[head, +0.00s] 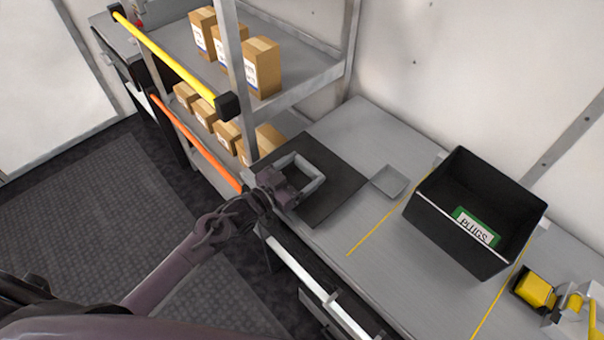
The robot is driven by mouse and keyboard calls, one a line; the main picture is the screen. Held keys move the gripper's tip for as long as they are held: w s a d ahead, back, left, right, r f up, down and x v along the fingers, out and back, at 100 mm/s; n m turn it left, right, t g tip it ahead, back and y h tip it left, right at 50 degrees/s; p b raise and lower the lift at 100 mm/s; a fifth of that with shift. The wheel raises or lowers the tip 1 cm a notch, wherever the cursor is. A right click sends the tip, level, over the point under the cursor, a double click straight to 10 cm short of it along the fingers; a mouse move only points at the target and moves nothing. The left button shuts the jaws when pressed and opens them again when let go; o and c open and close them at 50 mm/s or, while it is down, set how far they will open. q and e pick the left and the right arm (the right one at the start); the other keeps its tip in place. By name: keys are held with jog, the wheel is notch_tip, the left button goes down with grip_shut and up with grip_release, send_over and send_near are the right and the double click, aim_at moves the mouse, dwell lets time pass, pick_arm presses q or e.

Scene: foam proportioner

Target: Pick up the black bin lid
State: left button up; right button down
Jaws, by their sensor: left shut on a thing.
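The black bin lid (340,178) is a flat dark square panel at the left end of the grey workbench, with a raised grey loop handle (312,169) on it. My left gripper (283,186) is at the near left side of this handle and is shut on it. The gripper hides part of the handle and the lid's near left corner. The lid looks level; I cannot tell whether it rests on the bench or is just above it. My right gripper is not in view.
A black open bin (478,205) labelled PLUGS stands on the workbench (375,130) to the right. A small grey tray (389,181) lies between lid and bin. A shelf rack with cardboard boxes (262,66) stands behind left. A yellow device (537,290) is at the right.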

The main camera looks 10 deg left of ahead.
aim_at(301, 178)
pick_arm(q)
notch_tip(301, 178, up, 19)
jog(key=b, duration=0.2)
jog(key=shift+f, duration=0.15)
